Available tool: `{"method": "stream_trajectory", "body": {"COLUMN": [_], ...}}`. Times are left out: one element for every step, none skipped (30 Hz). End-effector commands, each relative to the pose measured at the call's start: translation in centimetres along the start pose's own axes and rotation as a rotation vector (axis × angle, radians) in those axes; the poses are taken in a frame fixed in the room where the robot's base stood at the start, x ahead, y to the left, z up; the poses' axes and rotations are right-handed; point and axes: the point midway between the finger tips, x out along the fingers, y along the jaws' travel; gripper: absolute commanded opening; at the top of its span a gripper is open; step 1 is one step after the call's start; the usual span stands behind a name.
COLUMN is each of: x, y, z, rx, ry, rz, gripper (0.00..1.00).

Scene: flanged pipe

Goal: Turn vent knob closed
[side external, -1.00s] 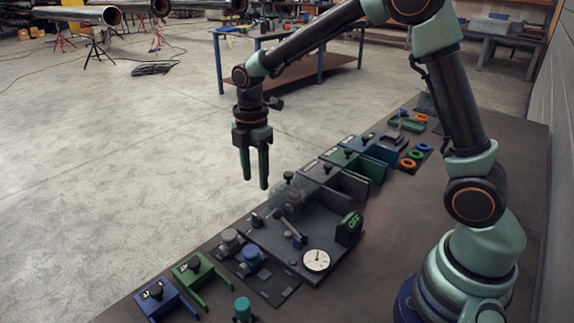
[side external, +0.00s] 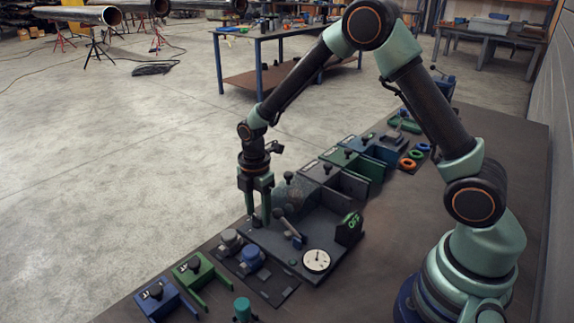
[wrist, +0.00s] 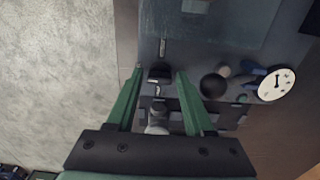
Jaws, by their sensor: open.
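A small dark knob (wrist: 160,73), which looks like the vent knob, sits on the grey panel (wrist: 240,30). My gripper (wrist: 159,78) is open, with one green finger on each side of the knob in the wrist view. In the side view my gripper (side external: 259,217) points straight down, its fingertips low around the same knob (side external: 256,221). I cannot tell whether a finger touches it. A pale line shows just above the knob in the wrist view.
Right of the knob stands a ball-ended lever (side external: 292,229), also in the wrist view (wrist: 213,85). Grey and blue knobs sit in front; green and blue holders flank the panel.

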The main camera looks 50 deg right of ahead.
Motion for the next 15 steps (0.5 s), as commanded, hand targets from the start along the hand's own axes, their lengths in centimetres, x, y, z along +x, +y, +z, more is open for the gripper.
{"method": "stream_trajectory", "body": {"x": [-0.02, -0.02, -0.03, -0.03, -0.03, -0.04, -0.04, -0.04, -0.05, -0.05, -0.05, -0.06, -0.06, -0.06, -0.06], "y": [0.01, 0.00, 0.00, 0.00, 0.00, 0.00, 0.00, 0.00, 0.00, 0.00, 0.00, 0.00, -0.01, -0.01, -0.02], "z": [0.00, 0.00, 0.00, 0.00, 0.00, 0.00, 0.00, 0.00, 0.00, 0.00, 0.00, 0.00, 0.00, 0.00, 0.00], "rx": [0.000, 0.000, 0.000, 0.000, 0.000, 0.000, 0.000, 0.001, 0.002, 0.004, 0.007, 0.013, 0.018, 0.026, 0.039], "ry": [0.000, 0.000, 0.000, 0.000, 0.000, 0.000, 0.000, 0.000, 0.000, 0.000, 0.000, 0.000, 0.000, 0.000, 0.000], "rz": [0.000, 0.000, 0.000, 0.000, 0.000, 0.000, 0.000, 0.000, 0.000, 0.000, 0.000, 0.000, 0.000, 0.000, 0.000], "gripper": [0.45, 0.33, 0.18, 0.07, 0.00, 0.00, 0.00, 0.00, 0.00, 0.00, 0.00, 0.00, 0.00, 0.00, 0.00]}}
